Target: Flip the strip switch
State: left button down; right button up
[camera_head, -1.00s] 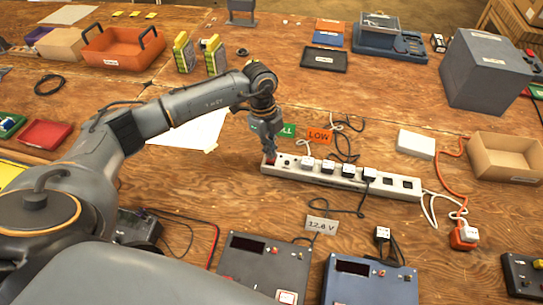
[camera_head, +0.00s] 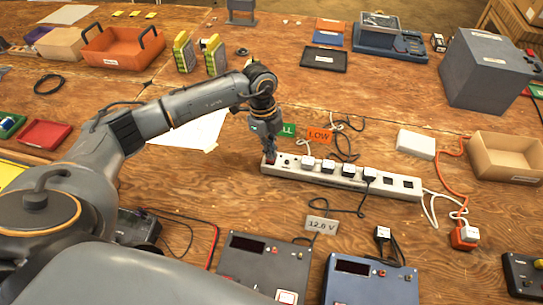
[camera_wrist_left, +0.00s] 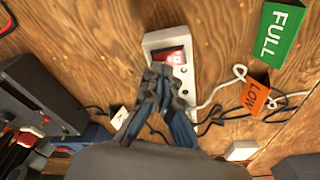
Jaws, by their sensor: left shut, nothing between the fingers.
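The white power strip (camera_head: 330,176) lies on the wooden table with several plugs in it. Its red rocker switch (camera_head: 269,160) is at the strip's left end. In the left wrist view the switch (camera_wrist_left: 170,58) shows a lit spot on its red face. My left gripper (camera_head: 270,153) points down at the switch end, fingers together and empty. In the left wrist view the fingertips (camera_wrist_left: 160,70) are at the lower edge of the switch; I cannot tell whether they touch it. My right gripper is not in view.
Green FULL (camera_head: 288,130) and orange LOW (camera_head: 320,135) signs stand just behind the strip. A 12.6 V sign (camera_head: 322,224) and dark instrument boxes (camera_head: 262,266) are in front. Cables run around the strip. A cardboard tray (camera_head: 507,157) is at right.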

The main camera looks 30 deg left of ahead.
pick_arm(q)
jog(key=shift+f+b, duration=0.4)
jog(key=shift+f, duration=0.35)
jog(key=shift+r, duration=0.15)
notch_tip(320, 180, up, 7)
jog(key=p, duration=0.6)
dwell(0.3)
dwell(0.5)
